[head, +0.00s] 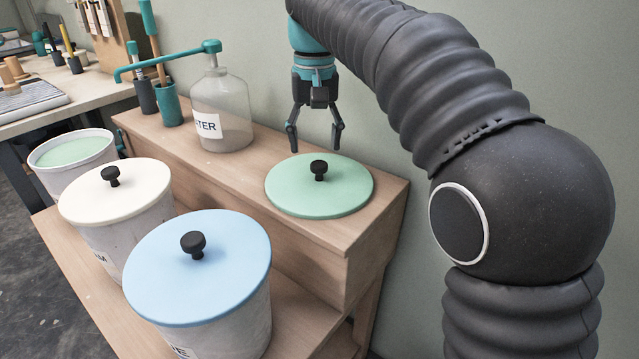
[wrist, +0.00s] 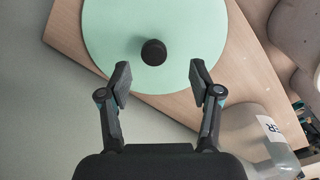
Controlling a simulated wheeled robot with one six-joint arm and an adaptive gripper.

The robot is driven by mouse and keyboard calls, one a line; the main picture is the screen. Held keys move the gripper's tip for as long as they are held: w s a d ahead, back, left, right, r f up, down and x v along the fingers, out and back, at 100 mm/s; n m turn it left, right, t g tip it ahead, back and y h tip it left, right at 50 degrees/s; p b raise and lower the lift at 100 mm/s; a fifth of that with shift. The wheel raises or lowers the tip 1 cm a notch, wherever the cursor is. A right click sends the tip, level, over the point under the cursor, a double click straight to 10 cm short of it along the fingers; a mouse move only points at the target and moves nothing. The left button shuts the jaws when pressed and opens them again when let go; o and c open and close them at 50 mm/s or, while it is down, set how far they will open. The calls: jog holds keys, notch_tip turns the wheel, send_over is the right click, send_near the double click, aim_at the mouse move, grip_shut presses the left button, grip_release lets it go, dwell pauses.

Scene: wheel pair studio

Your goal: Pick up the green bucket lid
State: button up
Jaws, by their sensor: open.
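The green bucket lid (head: 296,190) is a flat round disc with a black knob (head: 319,170). It lies on the raised wooden shelf, at its right end. In the wrist view the green lid (wrist: 110,50) fills the upper middle, with its knob (wrist: 153,52) a little beyond the fingertips and between their lines. My gripper (head: 315,138) is open and empty, pointing down above the lid. Its two fingers also show in the wrist view (wrist: 160,80), spread on either side below the knob. Nothing hides the lid's knob.
A clear water jug (head: 222,95) with a teal pump stands left of the lid. A blue-lidded bucket (head: 225,265) and a cream-lidded bucket (head: 130,190) stand on the lower step. An open bucket with green contents (head: 75,150) is further left. A teal cup (head: 168,105) holds tools.

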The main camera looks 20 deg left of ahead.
aim_at(319, 164)
jog(key=shift+w+d+f+b, duration=0.15)
jog(key=shift+f+b, duration=0.15)
jog(key=shift+f, duration=1.15)
jog(key=shift+w+d+f+b, duration=0.15)
jog(key=shift+f+b, duration=0.15)
jog(key=shift+f, duration=1.15)
grip_shut()
jog(key=shift+r, duration=0.1)
